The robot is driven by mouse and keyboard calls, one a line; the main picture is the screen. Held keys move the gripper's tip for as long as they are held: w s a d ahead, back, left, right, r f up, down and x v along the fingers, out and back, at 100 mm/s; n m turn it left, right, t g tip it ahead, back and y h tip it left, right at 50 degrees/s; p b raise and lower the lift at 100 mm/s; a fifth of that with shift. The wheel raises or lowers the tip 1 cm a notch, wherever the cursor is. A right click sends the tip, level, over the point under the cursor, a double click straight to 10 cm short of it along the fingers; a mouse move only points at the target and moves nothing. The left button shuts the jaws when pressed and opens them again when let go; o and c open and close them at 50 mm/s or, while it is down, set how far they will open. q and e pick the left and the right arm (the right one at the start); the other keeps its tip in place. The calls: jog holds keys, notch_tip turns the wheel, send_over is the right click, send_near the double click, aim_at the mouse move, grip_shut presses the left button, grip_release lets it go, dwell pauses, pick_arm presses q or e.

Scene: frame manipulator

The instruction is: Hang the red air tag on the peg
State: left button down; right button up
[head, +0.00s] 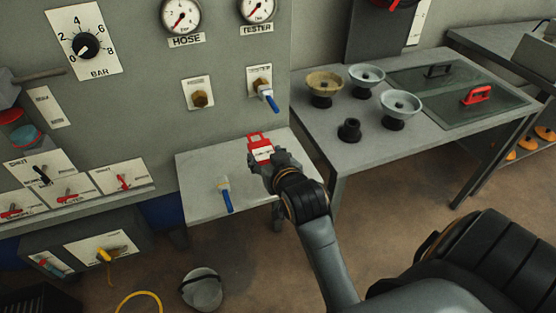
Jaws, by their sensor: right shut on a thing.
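The red air tag (257,139) is a flat red piece with a white label and an opening in its upper part. My right gripper (263,157) is shut on its lower part and holds it over the small grey shelf, in front of the wall panel. The fingertips are partly hidden behind the gripper body. I cannot tell for sure which part is the peg; a thin grey rod (40,75) sticks out at the far left of the panel. My left gripper is not in view.
The panel carries a brass hose fitting (199,99) and a tester fitting with a blue handle (266,98). A blue-handled tool (226,196) lies on the small shelf (200,165). The grey table (330,135) at right bears several cups and a red handle (477,94).

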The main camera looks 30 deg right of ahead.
jog(key=w+d+f, duration=0.8)
jog(key=shift+w+d+f, duration=0.3)
jog(key=shift+w+d, duration=0.05)
jog(key=f, duration=0.2)
jog(key=shift+w+d+f+p, duration=0.25)
jog(key=shift+f+p, duration=0.15)
jog(key=shift+f, duration=0.3)
jog(key=shift+f, duration=0.15)
jog(key=o, duration=1)
